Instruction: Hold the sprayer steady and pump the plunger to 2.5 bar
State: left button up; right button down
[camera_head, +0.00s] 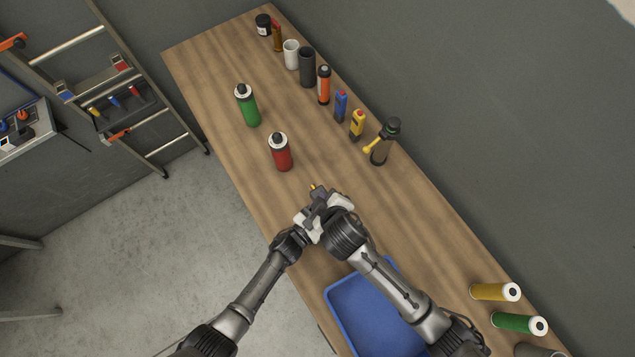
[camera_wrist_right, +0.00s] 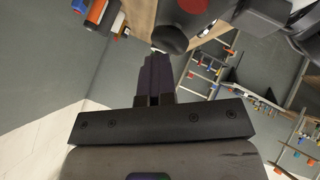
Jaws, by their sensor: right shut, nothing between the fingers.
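My two grippers meet over the near part of the bench in the head view. My right gripper (camera_head: 328,203) is shut, with nothing between its fingers; its closed fingers also show in the right wrist view (camera_wrist_right: 158,75). A dark rounded knob (camera_wrist_right: 170,40) lies just past those fingertips; I cannot tell whether they touch. My left gripper (camera_head: 307,222) is beside the right one, its fingers hidden. A small orange tip (camera_head: 313,187) sticks out beyond the grippers, possibly part of the sprayer, whose body I cannot make out there. A dark bottle with a yellow spout (camera_head: 380,148) stands near the wall.
A red bottle (camera_head: 281,153) and a green bottle (camera_head: 248,106) stand beyond the grippers. Several canisters and cups line the wall edge. A blue tray (camera_head: 342,292) lies under my right arm.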

jog(key=shift+s+d+r, duration=0.1)
jog(key=shift+s+r, duration=0.05)
jog(key=shift+r, duration=1.95)
pick_arm(q)
jog(key=o, duration=1.2)
jog(key=shift+o, duration=0.2)
jog(key=shift+a, duration=0.1)
